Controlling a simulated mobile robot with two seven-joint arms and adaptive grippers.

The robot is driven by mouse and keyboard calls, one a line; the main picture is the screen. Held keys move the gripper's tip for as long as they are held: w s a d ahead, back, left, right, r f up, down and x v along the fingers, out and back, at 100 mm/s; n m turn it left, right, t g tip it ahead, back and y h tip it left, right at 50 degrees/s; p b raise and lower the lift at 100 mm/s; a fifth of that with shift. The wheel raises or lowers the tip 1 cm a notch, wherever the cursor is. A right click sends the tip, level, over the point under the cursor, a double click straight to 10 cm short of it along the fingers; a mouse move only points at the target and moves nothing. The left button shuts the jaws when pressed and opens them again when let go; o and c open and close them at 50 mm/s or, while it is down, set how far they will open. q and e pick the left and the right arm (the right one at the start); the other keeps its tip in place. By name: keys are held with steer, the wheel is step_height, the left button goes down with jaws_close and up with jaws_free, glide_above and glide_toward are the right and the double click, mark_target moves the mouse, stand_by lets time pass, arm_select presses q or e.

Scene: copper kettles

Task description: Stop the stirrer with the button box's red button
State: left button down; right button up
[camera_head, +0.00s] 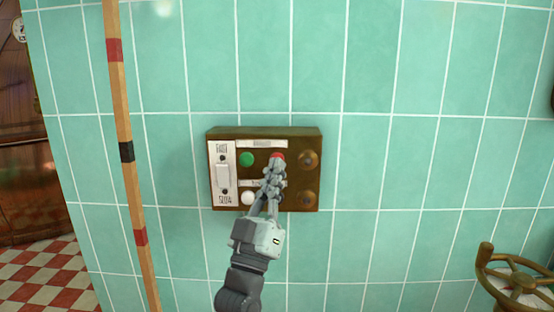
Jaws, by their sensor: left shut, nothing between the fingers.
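The button box (230,132) is a brown box on the teal tiled wall. It carries a green button (247,159), a white button (248,198), two brown knobs (308,158) at its right, and a white switch plate (222,176) marked fast and slow. The red button (277,156) is at the top middle, its lower part hidden by my left gripper (276,164). That gripper is shut and empty, its fingertips over the red button's lower edge. I cannot tell whether they touch it or whether it is pressed in. The stirrer is not recognisable in view.
A wooden pole (120,124) with red and black bands stands left of the box. A brass handwheel (520,284) is at the lower right. A copper vessel (20,150) stands at the far left above a red and white checked floor (45,275). The wall around the box is clear.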

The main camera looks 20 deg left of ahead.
arm_select(q)
steer(key=shift+s, duration=0.1)
arm_select(e)
steer(key=shift+r, duration=0.1)
arm_select(q)
steer(key=s, duration=0.2)
steer(key=s+d+p, duration=0.1)
steer(key=s, duration=0.1)
steer(key=shift+s+d, duration=0.2)
steer(key=shift+s, duration=0.1)
arm_select(e)
steer(key=shift+r, duration=0.65)
